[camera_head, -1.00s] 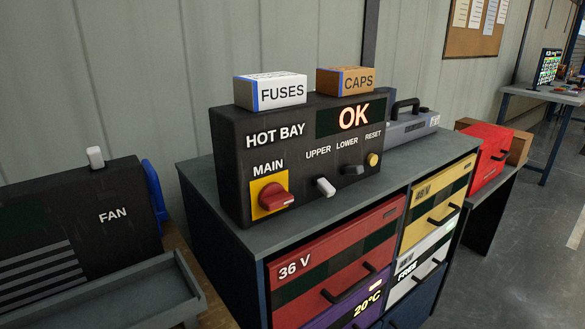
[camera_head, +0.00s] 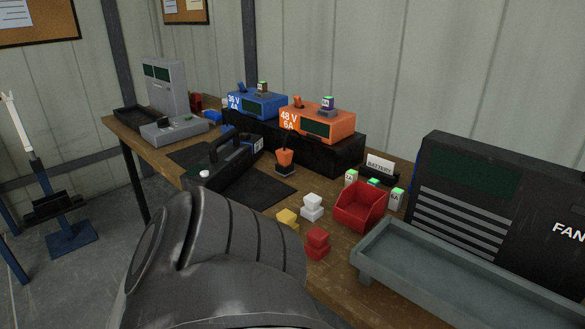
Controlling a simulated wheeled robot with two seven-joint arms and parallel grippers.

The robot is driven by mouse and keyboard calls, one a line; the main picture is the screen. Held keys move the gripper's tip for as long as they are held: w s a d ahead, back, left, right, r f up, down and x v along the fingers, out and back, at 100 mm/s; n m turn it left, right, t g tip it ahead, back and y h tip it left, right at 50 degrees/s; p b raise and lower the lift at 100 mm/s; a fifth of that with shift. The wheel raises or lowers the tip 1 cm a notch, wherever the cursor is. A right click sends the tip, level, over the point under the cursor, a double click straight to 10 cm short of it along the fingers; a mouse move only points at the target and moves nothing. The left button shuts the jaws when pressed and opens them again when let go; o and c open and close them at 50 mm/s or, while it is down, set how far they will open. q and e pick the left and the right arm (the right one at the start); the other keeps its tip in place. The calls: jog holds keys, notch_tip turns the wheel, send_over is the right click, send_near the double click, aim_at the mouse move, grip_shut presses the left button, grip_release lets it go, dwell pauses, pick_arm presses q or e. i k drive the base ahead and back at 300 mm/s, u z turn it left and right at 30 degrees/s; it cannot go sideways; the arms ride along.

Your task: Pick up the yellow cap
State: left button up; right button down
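The yellow cap (camera_head: 288,216) is a small blocky piece on the brown workbench (camera_head: 345,268), just past the edge of my dark grey arm link, which may cover a little of its lower side. A white cap (camera_head: 312,206) stands just right of it, and a red cap (camera_head: 317,242) lies nearer, to its lower right. My arm link fills the bottom left of the view. Neither of my grippers shows.
A black battery case (camera_head: 222,163) lies on a dark mat behind. Blue (camera_head: 257,104) and orange (camera_head: 318,122) chargers stand at the back.

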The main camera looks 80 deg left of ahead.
aim_at(286, 217)
jog(key=u, duration=2.4)
